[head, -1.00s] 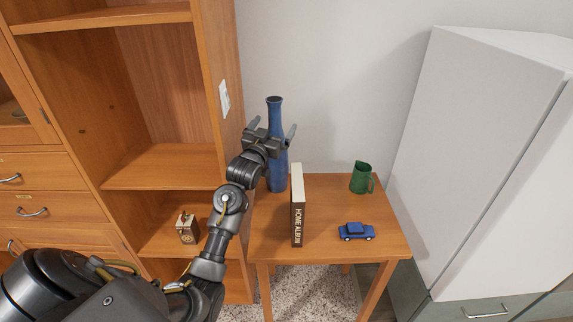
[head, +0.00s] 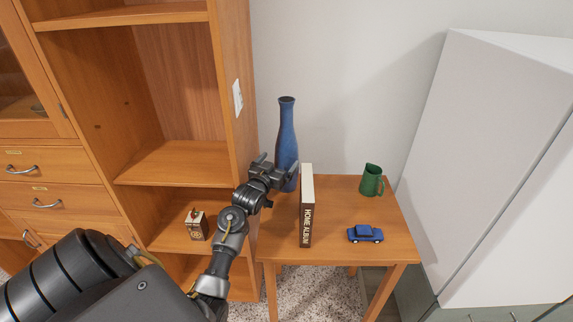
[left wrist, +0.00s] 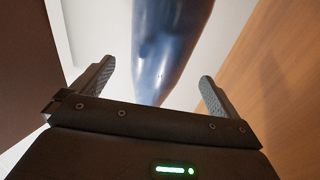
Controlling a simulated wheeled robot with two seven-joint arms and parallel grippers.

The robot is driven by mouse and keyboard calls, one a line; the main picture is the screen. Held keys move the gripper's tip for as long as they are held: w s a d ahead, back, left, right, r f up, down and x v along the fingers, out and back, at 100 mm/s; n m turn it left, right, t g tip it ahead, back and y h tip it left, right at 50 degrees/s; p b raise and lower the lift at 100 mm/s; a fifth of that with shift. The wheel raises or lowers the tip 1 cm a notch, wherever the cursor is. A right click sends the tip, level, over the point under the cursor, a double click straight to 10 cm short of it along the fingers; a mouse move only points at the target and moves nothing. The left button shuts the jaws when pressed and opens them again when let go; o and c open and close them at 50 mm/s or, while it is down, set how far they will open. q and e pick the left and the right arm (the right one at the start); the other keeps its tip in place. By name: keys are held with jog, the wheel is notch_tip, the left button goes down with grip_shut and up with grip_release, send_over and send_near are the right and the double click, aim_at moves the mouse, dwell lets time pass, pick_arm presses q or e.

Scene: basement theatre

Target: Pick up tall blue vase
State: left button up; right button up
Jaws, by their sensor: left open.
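The tall blue vase (head: 287,135) stands upright at the back left of the small wooden table, near the wall. My left gripper (head: 277,162) is in front of the vase at its lower body in the head view. The gripper is open. In the left wrist view the vase (left wrist: 168,50) shows large beyond and between the two spread fingers of the gripper (left wrist: 155,88), with space visible on both sides. I cannot tell whether the fingers touch it. The vase's lower part is partly hidden by the gripper. My right gripper is not in view.
On the wooden table (head: 345,215) stand a book marked HOME ALBUM (head: 306,210), right of the gripper, a green pitcher (head: 372,180) and a blue toy car (head: 365,234). A wooden bookcase (head: 241,60) rises close on the left, with a small box (head: 196,226) on its shelf. A white cabinet (head: 490,170) stands right.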

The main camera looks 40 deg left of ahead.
aim_at(286, 152)
pick_arm(q)
jog(key=shift+p+x, duration=0.4)
jog(key=shift+x, duration=2.85)
jog(key=shift+d, duration=0.1)
jog(key=shift+c, duration=0.3)
jog(key=c, duration=1.9)
jog(key=shift+r, duration=0.15)
jog(key=shift+c, duration=0.8)
